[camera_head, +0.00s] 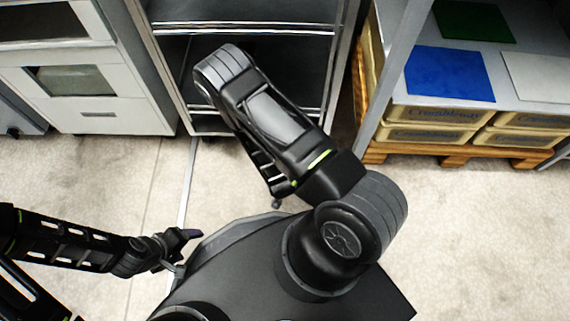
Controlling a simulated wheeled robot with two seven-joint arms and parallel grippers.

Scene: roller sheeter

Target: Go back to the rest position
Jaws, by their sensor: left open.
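My left gripper (184,251) is at the lower left, beside the rim of my dark base, low over the floor. Its fingers are apart and I see nothing between them. My right arm folds across the middle of the view, its elbow up in front of the metal rack. I cannot make out my right gripper; the arm hides what lies behind it.
A metal rack (254,28) with dark shelves stands ahead. A white oven-like unit (125,116) is at the left. At the right, a wooden pallet (455,152) carries yellowish crates (437,113) below a grey table with a blue sheet (449,75). Pale floor (480,230) lies open at the right.

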